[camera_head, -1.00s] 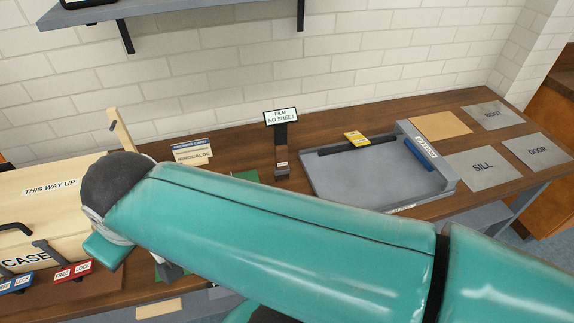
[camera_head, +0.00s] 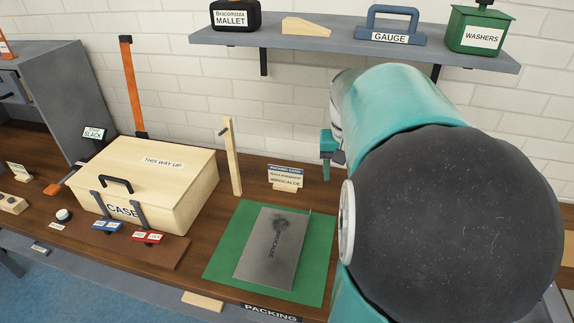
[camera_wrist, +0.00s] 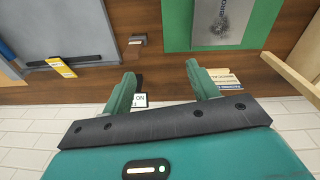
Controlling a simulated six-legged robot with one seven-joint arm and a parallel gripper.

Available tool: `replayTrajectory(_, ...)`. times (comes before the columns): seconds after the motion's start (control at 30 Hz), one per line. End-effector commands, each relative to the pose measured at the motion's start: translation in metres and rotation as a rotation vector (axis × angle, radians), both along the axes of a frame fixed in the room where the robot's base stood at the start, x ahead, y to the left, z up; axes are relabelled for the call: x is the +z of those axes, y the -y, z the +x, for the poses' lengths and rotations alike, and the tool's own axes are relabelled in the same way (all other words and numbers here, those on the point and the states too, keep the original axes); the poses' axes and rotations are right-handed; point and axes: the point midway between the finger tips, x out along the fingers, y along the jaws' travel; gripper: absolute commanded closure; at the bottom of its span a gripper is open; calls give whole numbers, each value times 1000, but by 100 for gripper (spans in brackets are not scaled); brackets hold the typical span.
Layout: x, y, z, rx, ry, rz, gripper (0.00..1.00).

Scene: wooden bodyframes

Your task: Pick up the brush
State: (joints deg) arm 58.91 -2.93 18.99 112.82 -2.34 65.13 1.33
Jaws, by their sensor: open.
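I cannot pick out the brush for certain. A slim item with an orange end (camera_head: 52,189) and a thin dark shaft lies left of the wooden case in the head view; it is too small to tell whether it is the brush. My gripper (camera_wrist: 162,82) is open and empty in the wrist view, its two green fingers apart above the bench. Part of it shows in the head view (camera_head: 330,152), above the bench's back edge and right of the packing card. My arm hides the right side of the bench.
A wooden case (camera_head: 150,180) stands left of a wooden post (camera_head: 231,160). A dark-smudged grey plate (camera_head: 272,245) lies on a green mat (camera_head: 222,248). A packing card (camera_head: 286,178) stands behind it. A shelf (camera_head: 340,43) hangs above. A grey tray (camera_wrist: 65,25) shows in the wrist view.

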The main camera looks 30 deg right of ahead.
Motion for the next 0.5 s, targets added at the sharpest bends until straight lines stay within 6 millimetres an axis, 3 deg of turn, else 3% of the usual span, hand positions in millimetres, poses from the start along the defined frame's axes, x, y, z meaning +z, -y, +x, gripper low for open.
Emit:
replayTrajectory(0.03, -5, 23, -6, -49, -9, 25, 41)
replayTrajectory(0.2, -16, 68, -22, -146, -20, 80, 41)
replayTrajectory(0.37, -24, 82, -28, -177, -23, 99, 41)
replayTrajectory(0.5, -43, 82, -29, -177, -25, 102, 41)
